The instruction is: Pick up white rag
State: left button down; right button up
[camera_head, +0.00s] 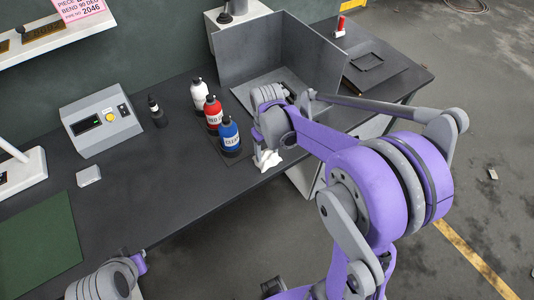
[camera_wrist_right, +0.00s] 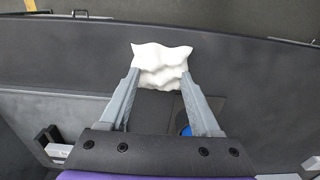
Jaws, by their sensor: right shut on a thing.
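The white rag (camera_head: 267,160) is a small crumpled cloth at the front edge of the dark desk, right of the bottles. My right gripper (camera_head: 262,146) is directly above it and shut on it. In the right wrist view the rag (camera_wrist_right: 162,66) is pinched between the two grey fingertips of my right gripper (camera_wrist_right: 160,80) and bulges out past them. I cannot tell whether its lower part touches the desk. My left gripper (camera_head: 139,262) shows only in part at the lower left, apart from the rag; its fingers cannot be made out.
White (camera_head: 199,93), red (camera_head: 213,112) and blue (camera_head: 230,136) bottles stand close left of my right gripper. A grey metal enclosure (camera_head: 310,50) stands behind it. A grey control box (camera_head: 100,120), a small dark bottle (camera_head: 157,112) and a green mat (camera_head: 40,245) are farther left. The desk's middle is clear.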

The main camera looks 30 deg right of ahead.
aim_at(267, 153)
notch_tip(267, 153, up, 10)
dwell(0.5)
jog(key=o, duration=0.8)
jog(key=shift+p, duration=0.3)
jog(key=c, duration=0.5)
